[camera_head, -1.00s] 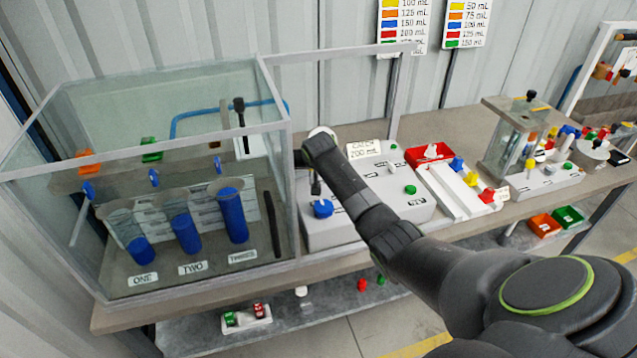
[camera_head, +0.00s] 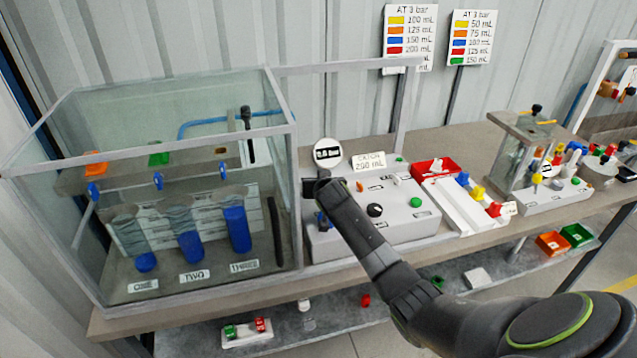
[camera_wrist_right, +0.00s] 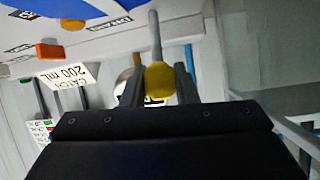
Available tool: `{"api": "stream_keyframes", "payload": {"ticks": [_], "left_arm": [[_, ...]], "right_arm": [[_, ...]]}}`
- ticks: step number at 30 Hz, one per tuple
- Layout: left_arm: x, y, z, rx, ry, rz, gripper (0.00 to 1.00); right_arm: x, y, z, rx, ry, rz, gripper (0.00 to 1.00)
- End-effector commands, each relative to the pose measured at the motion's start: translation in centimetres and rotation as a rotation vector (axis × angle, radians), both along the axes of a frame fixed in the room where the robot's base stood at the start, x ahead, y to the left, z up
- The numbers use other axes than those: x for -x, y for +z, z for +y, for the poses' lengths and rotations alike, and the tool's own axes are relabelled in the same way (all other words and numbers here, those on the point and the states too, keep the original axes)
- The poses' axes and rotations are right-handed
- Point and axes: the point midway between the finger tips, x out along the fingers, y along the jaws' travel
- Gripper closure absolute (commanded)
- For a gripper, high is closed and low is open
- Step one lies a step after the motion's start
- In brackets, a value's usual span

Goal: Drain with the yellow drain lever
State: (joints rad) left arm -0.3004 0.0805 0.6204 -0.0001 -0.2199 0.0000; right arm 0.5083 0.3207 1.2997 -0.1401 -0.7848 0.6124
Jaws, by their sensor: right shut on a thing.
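The yellow drain lever knob (camera_wrist_right: 160,82), on a grey stem, is between the two fingers of my right gripper (camera_wrist_right: 159,74), which is shut on it. In the head view my right wrist (camera_head: 323,185) covers the left end of the grey control box (camera_head: 345,240) and hides the lever and fingers. Three cylinders marked ONE, TWO and THREE stand in the glass tank. Their blue contents (camera_head: 147,262) (camera_head: 190,247) (camera_head: 237,230) are lowest in ONE and highest in THREE. My left gripper is not in view.
A round gauge (camera_head: 327,152) and a "CATCH 200 mL" card (camera_head: 369,160) stand behind the box. A black knob (camera_head: 375,210) and green button (camera_head: 416,202) are on it. The glass tank (camera_head: 290,130) is close left of my wrist. A red tray (camera_head: 436,168) is right.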

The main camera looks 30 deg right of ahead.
Motion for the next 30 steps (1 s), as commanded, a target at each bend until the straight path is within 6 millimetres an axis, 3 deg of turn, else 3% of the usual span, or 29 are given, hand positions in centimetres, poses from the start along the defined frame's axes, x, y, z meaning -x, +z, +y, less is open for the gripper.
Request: {"api": "stream_keyframes", "payload": {"ticks": [5, 6, 10, 22, 30], "left_arm": [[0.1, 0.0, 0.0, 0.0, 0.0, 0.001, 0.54], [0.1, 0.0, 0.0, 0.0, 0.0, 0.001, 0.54], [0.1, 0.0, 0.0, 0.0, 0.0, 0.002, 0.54], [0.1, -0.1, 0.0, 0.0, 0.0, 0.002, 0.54], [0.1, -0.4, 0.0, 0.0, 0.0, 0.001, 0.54]], "right_arm": [[0.1, -0.2, 0.1, -0.003, 0.001, 0.003, 1.0], [0.1, -0.2, 0.1, -0.003, 0.001, 0.003, 0.68], [0.1, -0.2, 0.1, -0.001, 0.0, 0.003, 0.52], [0.4, 0.1, 0.1, -0.001, 0.0, 0.002, 0.52], [2.9, 1.3, 1.0, 0.0, 0.001, 0.0, 0.52]]}}
